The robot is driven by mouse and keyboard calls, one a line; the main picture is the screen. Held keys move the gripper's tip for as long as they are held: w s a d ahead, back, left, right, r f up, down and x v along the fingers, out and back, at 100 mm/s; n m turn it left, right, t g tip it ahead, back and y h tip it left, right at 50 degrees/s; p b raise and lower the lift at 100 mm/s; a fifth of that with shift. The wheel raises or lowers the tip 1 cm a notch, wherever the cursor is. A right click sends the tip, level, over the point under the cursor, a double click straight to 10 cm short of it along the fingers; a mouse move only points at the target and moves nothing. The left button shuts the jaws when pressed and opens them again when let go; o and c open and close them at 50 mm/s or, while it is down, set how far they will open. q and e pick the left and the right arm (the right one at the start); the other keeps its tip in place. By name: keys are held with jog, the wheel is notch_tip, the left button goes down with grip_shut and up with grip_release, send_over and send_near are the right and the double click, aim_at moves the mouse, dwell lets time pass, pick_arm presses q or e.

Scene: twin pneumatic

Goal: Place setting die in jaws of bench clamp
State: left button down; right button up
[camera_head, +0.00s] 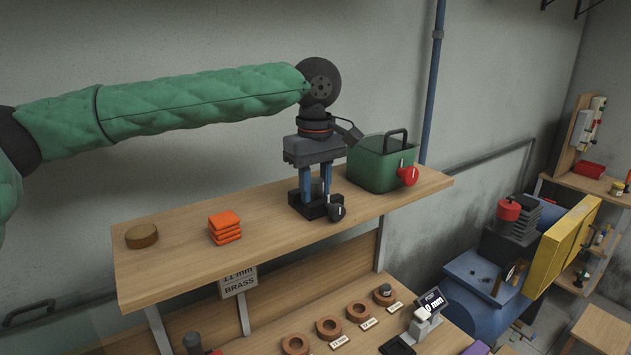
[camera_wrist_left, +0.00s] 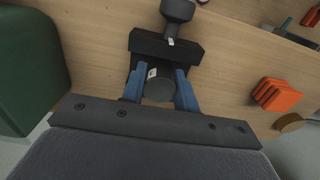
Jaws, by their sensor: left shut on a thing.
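My left gripper (camera_head: 317,194) points down over the shelf, with its blue fingers shut on a dark grey round die (camera_wrist_left: 160,88). The die has a small white label. In the head view the fingers mostly hide it. The black bench clamp (camera_head: 304,208) stands on the shelf below the fingers. It also shows in the left wrist view (camera_wrist_left: 150,46), with its dark round knob (camera_wrist_left: 178,9) sticking out at the front. The die is at the clamp's block, low between the fingertips. I cannot tell whether it touches the jaws. My right gripper is not in view.
A green box (camera_head: 372,170) with a red knob stands close right of the clamp. Orange pads (camera_head: 225,226) and a brown disc (camera_head: 142,236) lie on the shelf (camera_head: 180,262) to the left. Below, several brown rings (camera_head: 329,327) sit beside labels, near a small display (camera_head: 432,303).

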aim_at(315, 180)
pick_arm(q)
jog(key=shift+f, duration=0.1)
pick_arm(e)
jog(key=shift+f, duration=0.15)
pick_arm(q)
jog(key=shift+f, duration=0.1)
jog(key=c, duration=1.1)
grip_release()
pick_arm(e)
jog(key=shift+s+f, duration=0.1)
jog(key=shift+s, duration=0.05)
pick_arm(q)
jog(key=shift+o, duration=0.2)
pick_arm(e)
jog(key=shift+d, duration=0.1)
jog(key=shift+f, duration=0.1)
pick_arm(q)
jog(key=shift+r, duration=0.45)
notch_tip(315, 180, up, 11)
jog(key=b, duration=0.3)
jog(key=shift+r, duration=0.15)
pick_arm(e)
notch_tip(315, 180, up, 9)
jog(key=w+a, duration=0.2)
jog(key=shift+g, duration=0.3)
